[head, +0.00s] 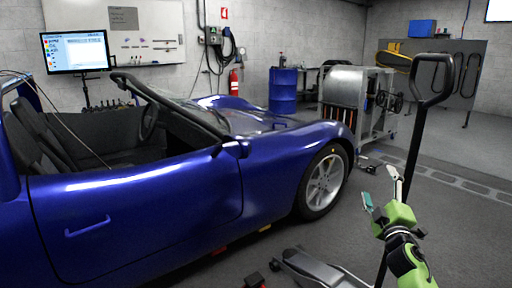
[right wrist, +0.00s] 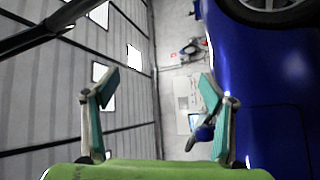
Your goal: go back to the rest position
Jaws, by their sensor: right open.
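My right gripper (head: 381,188) is at the lower right of the head view, green with teal finger pads. It is raised in front of the car's front wheel (head: 325,182), to the right of it, and beside the black pull handle (head: 418,125). In the right wrist view my right gripper (right wrist: 158,86) has its two fingers spread wide, with nothing between them. The blue open-top car (head: 140,205) fills the left of the head view, and its body (right wrist: 262,95) shows upside down in the right wrist view. My left gripper is not in view.
A grey floor jack (head: 318,268) lies low by the car. A metal cart (head: 358,98) and a blue drum (head: 283,90) stand behind the car. A monitor (head: 76,51) and a whiteboard (head: 150,45) are at the back wall. Floor at the right (head: 465,215) is clear.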

